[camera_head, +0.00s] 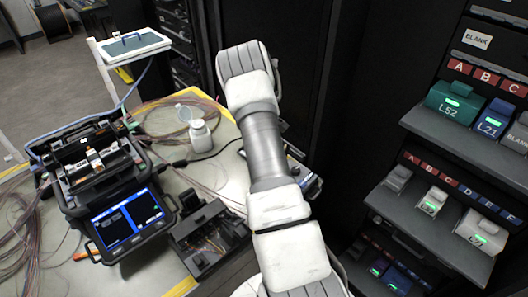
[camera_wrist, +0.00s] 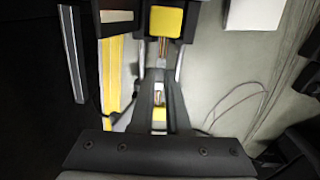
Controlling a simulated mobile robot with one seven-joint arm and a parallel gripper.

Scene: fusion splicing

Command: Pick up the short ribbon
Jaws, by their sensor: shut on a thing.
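In the wrist view my gripper (camera_wrist: 161,70) reaches forward from the dark palm plate, with its fingers close together. A small copper-orange piece (camera_wrist: 161,92), which looks like the short ribbon, shows between the fingers, and the gripper is shut on it. Another copper-coloured bit shows ahead, below a yellow block (camera_wrist: 166,21) in a dark frame. The ribbon's full length and its ends are hidden or too small to tell. In the head view my arm crosses the middle, and my gripper and the ribbon cannot be made out.
In the head view a splicer (camera_head: 100,180) with a lit screen stands on the table, beside a dark tool (camera_head: 205,238). A white bottle (camera_head: 200,136) and loose fibres lie behind. A rack (camera_head: 440,135) with labelled modules stands right. A yellow strip (camera_wrist: 112,75) runs left in the wrist view.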

